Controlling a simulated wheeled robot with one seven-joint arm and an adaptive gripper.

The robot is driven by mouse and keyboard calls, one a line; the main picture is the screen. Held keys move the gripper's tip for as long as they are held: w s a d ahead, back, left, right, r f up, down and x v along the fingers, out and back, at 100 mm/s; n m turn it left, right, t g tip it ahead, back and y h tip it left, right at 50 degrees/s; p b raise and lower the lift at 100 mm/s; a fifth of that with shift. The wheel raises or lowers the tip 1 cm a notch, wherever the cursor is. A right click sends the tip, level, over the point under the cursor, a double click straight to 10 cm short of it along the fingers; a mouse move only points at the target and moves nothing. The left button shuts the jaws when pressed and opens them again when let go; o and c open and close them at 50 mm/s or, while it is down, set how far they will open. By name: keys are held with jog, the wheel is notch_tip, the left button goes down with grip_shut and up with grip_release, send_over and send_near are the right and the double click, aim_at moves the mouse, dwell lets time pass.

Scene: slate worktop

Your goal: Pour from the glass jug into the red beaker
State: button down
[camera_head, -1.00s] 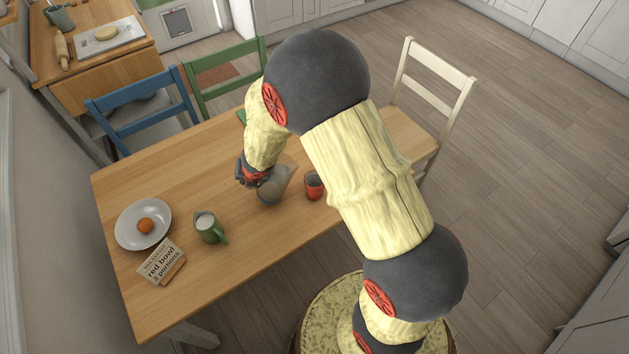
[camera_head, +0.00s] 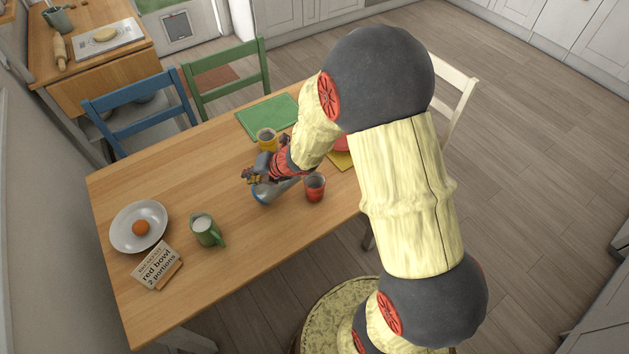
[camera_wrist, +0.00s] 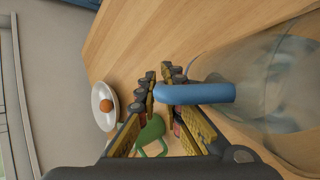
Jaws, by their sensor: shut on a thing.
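The glass jug (camera_head: 274,191) is grey and see-through, with a blue handle that shows in the wrist view (camera_wrist: 205,93). My gripper (camera_head: 253,176) is shut on this handle; its fingers (camera_wrist: 162,82) also show in the wrist view. The jug looks tilted, its upper end leaning right towards the red beaker. The red beaker (camera_head: 315,189) stands upright on the table just right of the jug. What is in the beaker is too small to tell. No stream is visible between them. My gripper and wrist hide part of the jug.
On the wooden table (camera_head: 165,180) are a green jug of white liquid (camera_head: 206,231), a plate (camera_head: 122,230) with an orange ball, and a sign (camera_head: 155,266) reading "red bowl 2 portions". A yellow cup (camera_head: 266,139), a green mat (camera_head: 255,119) and a partly hidden red bowl (camera_head: 342,143) lie behind.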

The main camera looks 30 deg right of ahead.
jog(key=shift+d+r+y+b, duration=0.1)
jog(key=shift+r+y+b, duration=0.2)
jog(key=shift+b, duration=0.1)
jog(key=shift+d+r+m+t+y+b, duration=0.2)
jog(key=shift+r+m+t+y+b, duration=0.1)
jog(key=shift+r+t+y+b, duration=0.75)
dwell(2.7)
jog(key=shift+r+g+p, duration=0.15)
jog(key=shift+g+p, duration=0.1)
jog(key=shift+p, duration=0.1)
